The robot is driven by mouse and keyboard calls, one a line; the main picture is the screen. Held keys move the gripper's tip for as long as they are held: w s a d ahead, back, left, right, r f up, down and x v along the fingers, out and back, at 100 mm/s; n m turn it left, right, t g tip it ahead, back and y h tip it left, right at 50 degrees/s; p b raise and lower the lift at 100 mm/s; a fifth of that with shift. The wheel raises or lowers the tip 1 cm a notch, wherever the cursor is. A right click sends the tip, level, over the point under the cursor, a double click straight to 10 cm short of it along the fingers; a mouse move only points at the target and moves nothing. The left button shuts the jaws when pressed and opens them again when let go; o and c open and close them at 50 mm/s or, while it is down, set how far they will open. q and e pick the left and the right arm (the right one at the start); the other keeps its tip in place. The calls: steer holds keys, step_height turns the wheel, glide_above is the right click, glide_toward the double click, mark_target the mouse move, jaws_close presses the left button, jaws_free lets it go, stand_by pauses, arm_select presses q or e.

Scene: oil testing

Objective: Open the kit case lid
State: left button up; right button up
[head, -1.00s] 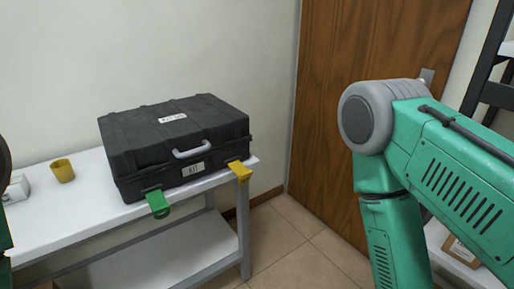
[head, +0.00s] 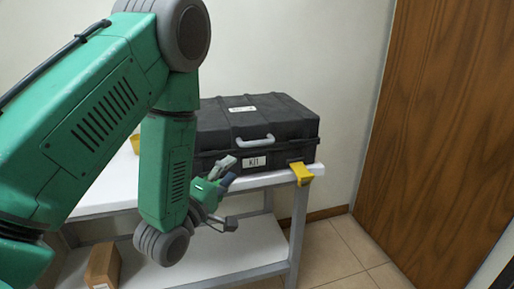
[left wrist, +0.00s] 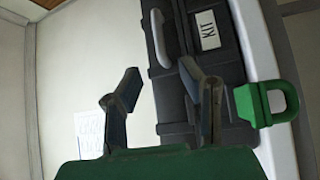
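The black kit case (head: 290,130) lies on the white table with its lid closed. Its front has a grey handle (head: 256,141) and a KIT label (head: 254,161). A yellow latch (head: 302,174) sticks out at the front right. A green latch (left wrist: 265,103) shows in the left wrist view at the case's other end, and my arm or gripper hides it in the head view. My left gripper (head: 232,200) is in front of the case's front left part, with its fingers apart and nothing between them. It also shows open in the left wrist view (left wrist: 162,92). My right gripper is out of view.
The white table (head: 105,190) has a lower shelf (head: 220,255) with a brown box (head: 103,265). A yellow cup (head: 135,144) is partly hidden behind my left arm. A brown door (head: 450,130) stands at the right. The floor before it is clear.

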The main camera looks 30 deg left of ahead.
mark_target(256, 144)
arm_select(q)
steer(key=w, duration=0.4)
steer(key=w+r+b, duration=0.1)
steer(key=w, duration=0.8)
steer(key=shift+a+r, duration=0.3)
steer(key=shift+a, duration=0.1)
jaws_close()
